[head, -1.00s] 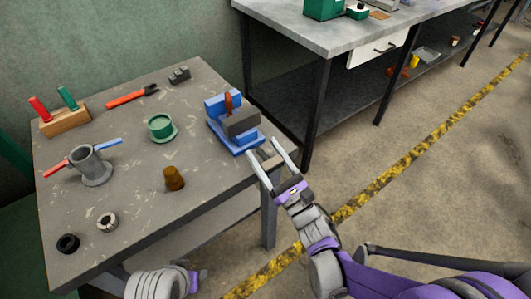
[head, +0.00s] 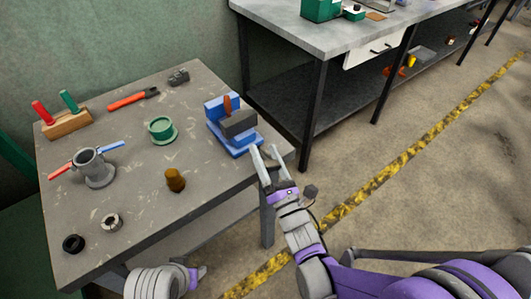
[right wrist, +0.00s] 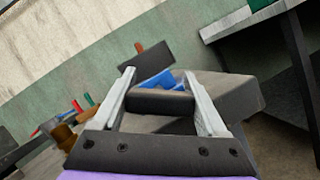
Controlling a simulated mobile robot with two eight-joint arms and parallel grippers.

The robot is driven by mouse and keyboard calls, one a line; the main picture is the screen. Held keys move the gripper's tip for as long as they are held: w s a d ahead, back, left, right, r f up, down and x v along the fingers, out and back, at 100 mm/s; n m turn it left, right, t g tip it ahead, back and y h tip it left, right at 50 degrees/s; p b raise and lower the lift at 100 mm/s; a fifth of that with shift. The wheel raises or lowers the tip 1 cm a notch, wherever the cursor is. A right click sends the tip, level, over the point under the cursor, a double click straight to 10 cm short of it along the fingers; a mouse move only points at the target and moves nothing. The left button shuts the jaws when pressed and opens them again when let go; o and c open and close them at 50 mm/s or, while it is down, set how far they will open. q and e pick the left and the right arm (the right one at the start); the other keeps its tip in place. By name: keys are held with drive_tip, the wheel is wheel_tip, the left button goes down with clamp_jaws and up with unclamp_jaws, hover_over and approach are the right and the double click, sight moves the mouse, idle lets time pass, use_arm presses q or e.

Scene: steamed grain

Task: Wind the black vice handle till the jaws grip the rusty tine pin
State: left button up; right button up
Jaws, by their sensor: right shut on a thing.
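The blue vice (head: 214,112) stands at the right end of the table. The rusty tine pin (head: 227,104) is upright between its blue back jaw and dark grey front jaw (head: 238,124). Whether both jaws touch it cannot be told. The pin also shows above the dark jaw in the right wrist view (right wrist: 139,47). My right gripper (head: 264,151) is in front of the vice, shut on the black vice handle (right wrist: 165,103), a dark bar between its fingers. In the head view the handle is largely hidden by the fingers. Part of my left arm shows at the bottom; its fingers are not clear.
The table (head: 125,200) also holds a grey pot (head: 99,170), a green flanged piece (head: 162,130), a brown cup-like piece (head: 175,180), rings, an orange-handled tool (head: 133,99) and a wooden block (head: 66,125). A second bench (head: 290,35) stands behind right. Floor at right is open.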

idle(0.3)
drive_tip(key=o, duration=1.3)
drive_tip(key=b+v, duration=0.1)
drive_tip(key=v, duration=1)
drive_tip(key=shift+a, duration=0.1)
